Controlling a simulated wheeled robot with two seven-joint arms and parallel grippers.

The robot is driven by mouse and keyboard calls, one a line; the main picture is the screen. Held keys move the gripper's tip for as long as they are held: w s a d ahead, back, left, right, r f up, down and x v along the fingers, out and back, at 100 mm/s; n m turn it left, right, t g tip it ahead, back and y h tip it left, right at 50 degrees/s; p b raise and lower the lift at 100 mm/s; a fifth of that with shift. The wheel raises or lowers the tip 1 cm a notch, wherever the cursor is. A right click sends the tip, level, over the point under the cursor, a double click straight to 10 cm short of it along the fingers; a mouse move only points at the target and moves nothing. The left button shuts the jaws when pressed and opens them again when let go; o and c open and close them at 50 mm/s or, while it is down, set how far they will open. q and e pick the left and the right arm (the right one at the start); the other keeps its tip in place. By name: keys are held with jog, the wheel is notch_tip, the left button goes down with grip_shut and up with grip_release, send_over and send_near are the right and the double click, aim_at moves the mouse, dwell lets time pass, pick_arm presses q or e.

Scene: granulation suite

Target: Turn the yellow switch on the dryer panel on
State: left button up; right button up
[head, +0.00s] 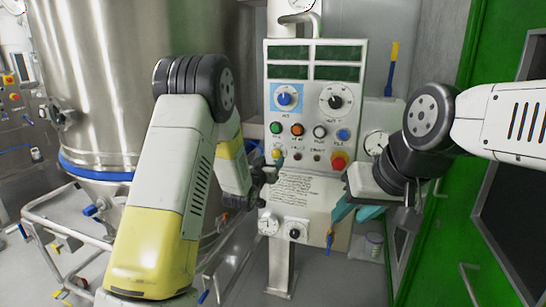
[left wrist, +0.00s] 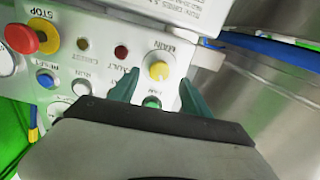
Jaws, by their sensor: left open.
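The dryer panel (head: 316,120) is a pale upright box facing me. Its yellow switch (head: 277,153) sits at the lower left of the button rows, partly crowded by my left gripper (head: 272,168). In the left wrist view the yellow switch (left wrist: 158,71) is a round knob with a pale mark, below the label MAIN. The teal fingers of my left gripper (left wrist: 159,80) are open, one on each side of the knob. I cannot tell whether they touch it. My right gripper (head: 355,210) has its teal fingers apart, in front of the panel's lower right.
Close to the yellow switch are a green button (left wrist: 152,102), a dark red lamp (left wrist: 121,52) and a red STOP button on yellow (left wrist: 22,38). A large steel vessel (head: 110,80) stands left of the panel. A green door frame (head: 440,220) is at the right.

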aim_at(275, 155)
pick_arm(q)
jog(key=x, duration=0.5)
jog(key=shift+s, duration=0.1)
jog(key=shift+c, duration=0.3)
grip_shut()
jog(key=shift+m, duration=0.4)
jog(key=m, duration=1.1)
